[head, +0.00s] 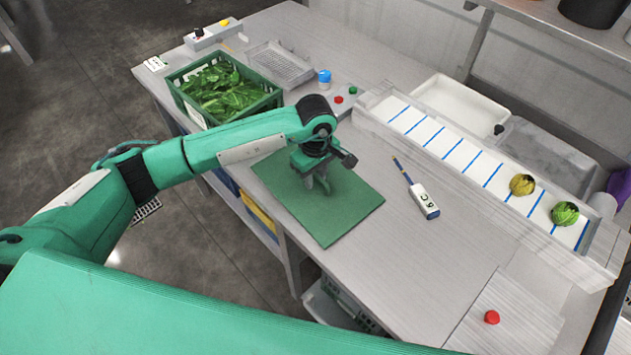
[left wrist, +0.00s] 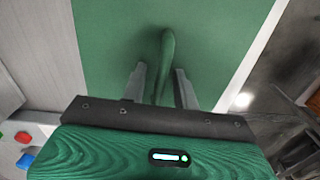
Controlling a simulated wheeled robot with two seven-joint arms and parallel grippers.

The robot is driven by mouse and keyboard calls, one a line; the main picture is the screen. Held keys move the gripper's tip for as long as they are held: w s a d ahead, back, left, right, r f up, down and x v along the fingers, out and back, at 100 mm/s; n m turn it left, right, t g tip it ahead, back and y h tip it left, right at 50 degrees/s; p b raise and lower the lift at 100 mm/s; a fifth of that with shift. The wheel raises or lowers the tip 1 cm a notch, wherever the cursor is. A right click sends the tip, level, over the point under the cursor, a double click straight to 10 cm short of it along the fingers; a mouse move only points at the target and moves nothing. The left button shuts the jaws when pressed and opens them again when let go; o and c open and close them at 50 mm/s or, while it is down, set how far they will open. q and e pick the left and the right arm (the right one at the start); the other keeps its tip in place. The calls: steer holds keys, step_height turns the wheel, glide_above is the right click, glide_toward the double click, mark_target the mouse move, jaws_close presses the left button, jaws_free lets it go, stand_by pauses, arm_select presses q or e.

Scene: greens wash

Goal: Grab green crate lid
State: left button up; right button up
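The green crate lid (head: 345,213) lies flat on the grey worktop, a square green sheet with a raised handle. In the left wrist view the handle (left wrist: 167,52) stands up from the lid (left wrist: 115,30). My left gripper (head: 318,188) is over the middle of the lid, pointing down. In the left wrist view its two fingers (left wrist: 160,88) stand apart, one on each side of the handle, with gaps visible. Whether the fingertips touch the lid is unclear. The green crate (head: 272,104), full of leafy greens, stands beyond the lid. My right gripper is not in view.
A white-and-blue labelled tool (head: 424,201) lies right of the lid. A blue-striped trough (head: 465,160) holds two round vegetables at the right. A wire tray (head: 281,66) is behind the crate. A red button (head: 491,317) is at the near right. The worktop between is clear.

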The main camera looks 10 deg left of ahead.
arm_select(q)
jaws_close()
steer(key=shift+r, duration=0.1)
